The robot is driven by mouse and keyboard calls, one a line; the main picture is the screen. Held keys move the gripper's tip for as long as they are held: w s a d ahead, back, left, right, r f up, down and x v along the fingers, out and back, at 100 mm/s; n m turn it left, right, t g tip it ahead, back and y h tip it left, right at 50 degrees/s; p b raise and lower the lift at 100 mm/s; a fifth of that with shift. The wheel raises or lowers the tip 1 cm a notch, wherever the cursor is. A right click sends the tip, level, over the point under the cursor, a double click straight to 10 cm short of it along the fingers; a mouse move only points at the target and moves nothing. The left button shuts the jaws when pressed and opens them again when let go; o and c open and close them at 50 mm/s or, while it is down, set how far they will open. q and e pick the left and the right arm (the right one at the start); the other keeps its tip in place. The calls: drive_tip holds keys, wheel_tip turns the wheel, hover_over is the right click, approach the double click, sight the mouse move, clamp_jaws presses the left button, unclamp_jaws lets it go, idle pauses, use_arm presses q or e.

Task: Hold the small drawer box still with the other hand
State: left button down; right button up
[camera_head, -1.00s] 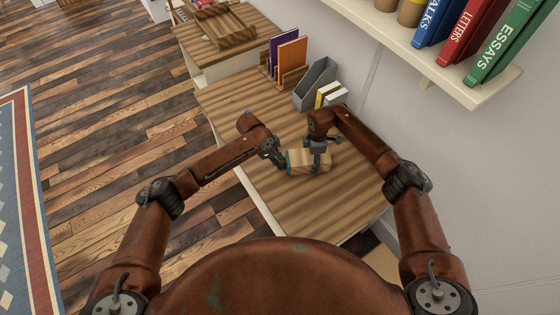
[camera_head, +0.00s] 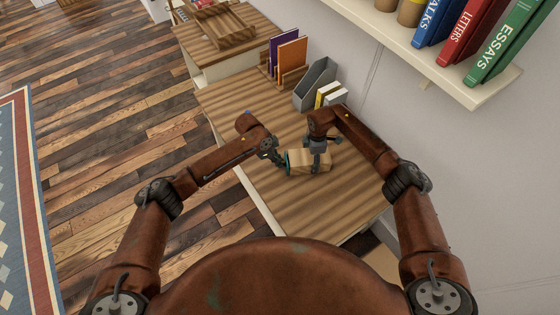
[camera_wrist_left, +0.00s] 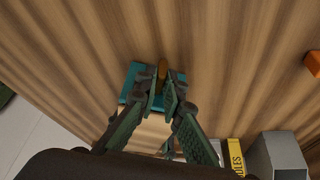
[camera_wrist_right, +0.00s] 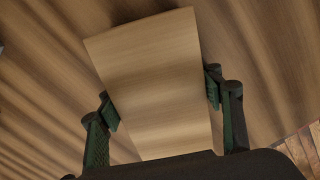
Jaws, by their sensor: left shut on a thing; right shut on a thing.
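The small drawer box (camera_head: 310,162) is a light wooden block lying on the desk, with a teal drawer front at its left end. My right gripper (camera_head: 320,150) comes over it from above and is shut on its sides. In the right wrist view the box (camera_wrist_right: 155,75) sits between the two finger pads. My left gripper (camera_head: 279,158) is at the teal end. In the left wrist view its fingers (camera_wrist_left: 163,98) are closed around the brown knob (camera_wrist_left: 163,68) on the teal drawer front (camera_wrist_left: 133,82). The fingers hide part of the knob and front.
The striped wooden desk (camera_head: 290,210) is clear in front of the box. Behind stand a grey file holder (camera_head: 316,84), a yellow book (camera_head: 327,93) and an upright rack with purple and orange folders (camera_head: 291,58). A wall shelf (camera_head: 470,85) with books overhangs at right.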

use_arm(q)
drive_tip(key=a, duration=0.7)
drive_tip(key=shift+s+a, duration=0.25)
drive_tip(key=shift+s, duration=0.15)
drive_tip(key=c, duration=2)
unclamp_jaws()
drive_tip(key=shift+c, duration=0.2)
drive_tip(key=v, duration=1.2)
